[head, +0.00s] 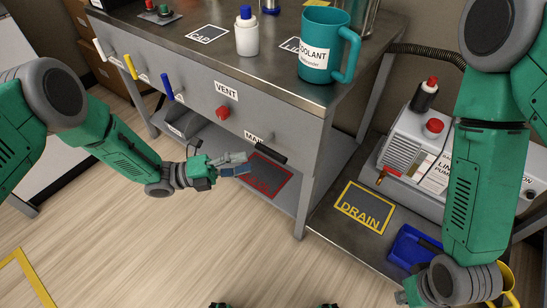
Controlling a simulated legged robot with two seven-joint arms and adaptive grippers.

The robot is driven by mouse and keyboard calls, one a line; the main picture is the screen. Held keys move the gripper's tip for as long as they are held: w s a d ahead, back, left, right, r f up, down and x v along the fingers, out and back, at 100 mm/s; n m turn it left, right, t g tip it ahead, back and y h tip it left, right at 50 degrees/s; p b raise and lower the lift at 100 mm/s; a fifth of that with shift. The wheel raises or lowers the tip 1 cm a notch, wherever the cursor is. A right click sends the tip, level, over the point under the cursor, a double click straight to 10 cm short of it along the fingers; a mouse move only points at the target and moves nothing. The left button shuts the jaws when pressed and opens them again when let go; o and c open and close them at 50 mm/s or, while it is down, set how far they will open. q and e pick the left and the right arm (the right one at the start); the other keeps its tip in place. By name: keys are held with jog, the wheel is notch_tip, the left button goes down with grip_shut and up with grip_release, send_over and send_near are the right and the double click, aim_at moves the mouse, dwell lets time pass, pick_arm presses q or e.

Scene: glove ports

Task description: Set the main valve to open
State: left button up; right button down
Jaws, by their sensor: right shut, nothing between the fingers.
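The main valve has a black lever handle (271,153) on the grey cabinet front, at the lower right below the label MAIN, which is partly covered. The handle slants down to the right. My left gripper (243,163) is just left of the handle, its two grey fingers pointing right at it with a gap between them. It holds nothing that I can see, and contact with the handle cannot be made out. My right gripper (404,298) shows only in part at the bottom right edge, far from the valve; its fingertips are hidden.
White, yellow and blue levers (167,87) and a red VENT knob (222,112) line the cabinet front. A teal COOLANT jug (325,50) and a white bottle (247,35) stand on top. A pump (420,150), DRAIN mat (364,208) and blue tray (414,246) are right.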

aim_at(276, 157)
pick_arm(q)
jog(key=d, duration=0.2)
jog(key=w+d+b, duration=0.1)
jog(key=d, duration=0.2)
jog(key=d+r, duration=0.1)
jog(key=d, duration=0.2)
jog(key=shift+w+d+r, duration=0.1)
jog(key=shift+w+d, duration=0.05)
jog(key=shift+d, duration=0.1)
grip_shut()
